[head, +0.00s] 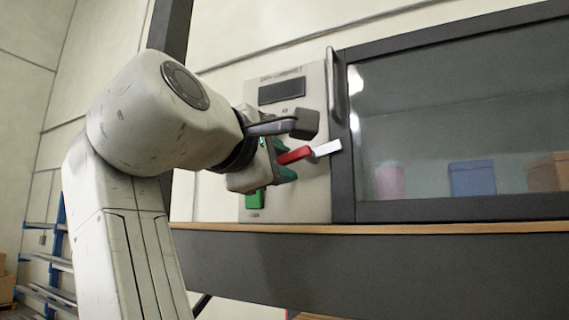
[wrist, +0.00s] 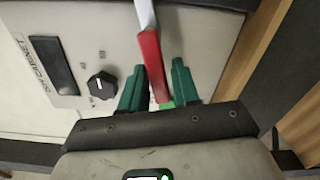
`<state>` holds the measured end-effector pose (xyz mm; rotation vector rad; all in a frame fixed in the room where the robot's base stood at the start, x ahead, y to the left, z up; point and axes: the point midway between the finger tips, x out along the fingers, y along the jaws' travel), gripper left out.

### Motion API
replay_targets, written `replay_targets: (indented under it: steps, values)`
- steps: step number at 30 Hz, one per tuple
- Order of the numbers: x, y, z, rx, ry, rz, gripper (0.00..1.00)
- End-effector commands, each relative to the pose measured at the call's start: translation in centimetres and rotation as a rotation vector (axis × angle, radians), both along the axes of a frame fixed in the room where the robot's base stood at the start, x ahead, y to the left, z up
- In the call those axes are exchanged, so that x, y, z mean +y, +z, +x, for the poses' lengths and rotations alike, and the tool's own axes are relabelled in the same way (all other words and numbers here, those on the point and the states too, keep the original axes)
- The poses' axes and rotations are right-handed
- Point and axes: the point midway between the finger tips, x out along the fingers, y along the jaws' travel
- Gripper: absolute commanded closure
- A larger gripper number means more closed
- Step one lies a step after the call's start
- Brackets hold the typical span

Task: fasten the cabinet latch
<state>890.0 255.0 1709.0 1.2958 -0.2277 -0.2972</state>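The cabinet latch is a lever with a red grip (head: 294,155) and a white end (head: 327,148). It slopes slightly up to the right, and its white end reaches the edge of the dark door frame (head: 343,185). In the wrist view the red grip (wrist: 152,62) lies between the two green fingers of my gripper (wrist: 158,68), with the white end at the top. A gap shows on the right of the grip, so the fingers look open around it. My gripper (head: 284,160) is at the panel; the arm partly hides it in the head view.
The pale control panel (head: 315,195) carries a dark display (head: 282,91) and a black knob (wrist: 101,85). A vertical handle (head: 338,88) stands out above the latch. Behind the glass are a pink cup (head: 389,182), a blue box (head: 472,178) and a brown box (head: 548,173).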

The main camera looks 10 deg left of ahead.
Motion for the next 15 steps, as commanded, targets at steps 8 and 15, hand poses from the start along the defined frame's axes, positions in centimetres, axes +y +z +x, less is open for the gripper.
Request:
replay_targets:
  steps: [8, 15]
  values:
    - [0.0, 0.0, -0.02, 0.0, 0.0, 0.0, 0.97]
    - [0.0, 0.05, -0.03, -0.004, 0.0, 0.014, 1.0]
